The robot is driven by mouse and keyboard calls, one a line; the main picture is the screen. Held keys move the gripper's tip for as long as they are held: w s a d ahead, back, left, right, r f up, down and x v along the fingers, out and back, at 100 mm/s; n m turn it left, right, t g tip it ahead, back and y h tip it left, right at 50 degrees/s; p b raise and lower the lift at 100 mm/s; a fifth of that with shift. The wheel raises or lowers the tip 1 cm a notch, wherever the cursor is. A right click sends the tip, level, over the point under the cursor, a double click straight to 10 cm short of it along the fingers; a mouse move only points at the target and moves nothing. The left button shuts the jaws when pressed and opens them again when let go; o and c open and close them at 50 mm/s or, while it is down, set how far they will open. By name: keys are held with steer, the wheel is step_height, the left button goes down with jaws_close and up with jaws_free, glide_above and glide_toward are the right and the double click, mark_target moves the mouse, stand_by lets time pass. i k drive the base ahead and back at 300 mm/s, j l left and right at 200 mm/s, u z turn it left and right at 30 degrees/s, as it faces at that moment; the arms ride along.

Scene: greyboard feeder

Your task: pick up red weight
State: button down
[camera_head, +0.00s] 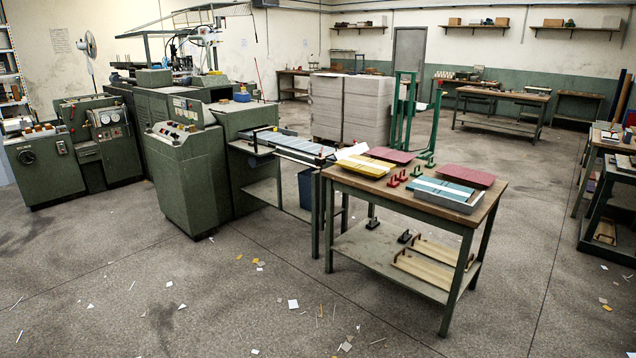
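My gripper is not in view.
The wooden table (345,178) also holds two dark red boards (390,155) (467,175). Its lower shelf (372,247) carries black weights and long boards. A green machine (185,170) with a feed table (290,146) stands left. The floor in front is open, with paper scraps.

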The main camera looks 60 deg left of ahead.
mark_target(394, 184)
steer(key=j+u, duration=0.1)
steer(key=u, duration=2.3)
steer(key=i, duration=0.75)
steer(key=i+z, duration=0.15)
steer(key=i, duration=1.4)
steer(key=i+z, duration=0.15)
steer(key=i, duration=0.6)
steer(key=i+j, duration=0.2)
steer(key=i, duration=0.55)
steer(key=i+l+z, duration=0.1)
steer(key=i+z, duration=0.8)
steer(key=i+j+z, duration=0.15)
steer(key=i+z, duration=0.25)
steer(key=k, duration=0.1)
